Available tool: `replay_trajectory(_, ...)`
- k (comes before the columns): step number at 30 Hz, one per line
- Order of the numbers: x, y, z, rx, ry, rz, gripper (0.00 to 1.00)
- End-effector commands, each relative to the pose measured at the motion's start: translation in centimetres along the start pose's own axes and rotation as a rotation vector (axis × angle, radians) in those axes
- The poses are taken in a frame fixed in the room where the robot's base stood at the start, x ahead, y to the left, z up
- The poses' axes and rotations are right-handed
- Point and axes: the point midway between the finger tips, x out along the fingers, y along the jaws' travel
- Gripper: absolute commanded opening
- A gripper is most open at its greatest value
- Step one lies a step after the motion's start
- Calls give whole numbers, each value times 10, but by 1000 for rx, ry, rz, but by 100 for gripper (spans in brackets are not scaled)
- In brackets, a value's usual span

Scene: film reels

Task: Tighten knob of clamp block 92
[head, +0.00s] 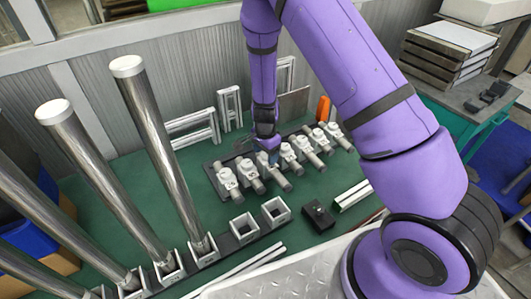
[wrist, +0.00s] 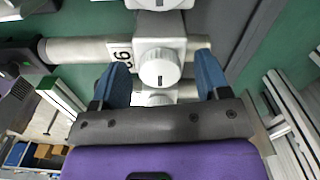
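A pale clamp block (wrist: 175,48) with a metal bar through it lies in front of my gripper in the wrist view. A small number label (wrist: 119,54) sits on its left side; its digits are turned and hard to read. Its round white knob (wrist: 160,69) has a dark slot mark and faces the camera. My gripper (wrist: 163,82) is open, with one blue finger on each side of the knob and gaps between. In the head view my gripper (head: 268,146) is down over the middle of the row of clamp blocks, hiding part of one.
Similar clamp blocks (head: 228,179) stand close on both sides along a dark base plate (head: 212,180). Tall metal cylinders (head: 160,150) rise at the left. A black box (head: 318,214) and square open frames (head: 244,227) lie in front on the green bench.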

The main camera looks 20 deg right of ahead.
Motion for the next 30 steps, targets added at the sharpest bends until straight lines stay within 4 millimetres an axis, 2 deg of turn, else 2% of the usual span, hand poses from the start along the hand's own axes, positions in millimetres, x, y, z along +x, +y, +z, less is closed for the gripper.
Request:
replay_trajectory(5, -2, 0, 0, -1, 0, 0, 69)
replay_trajectory(8, -10, 0, 0, -1, 0, -1, 69)
replay_trajectory(21, -86, 0, 1, -1, 0, -2, 69)
replay_trajectory(25, -100, 0, 0, -2, 0, -1, 69)
replay_trajectory(30, -108, 0, 0, 0, 0, 0, 69)
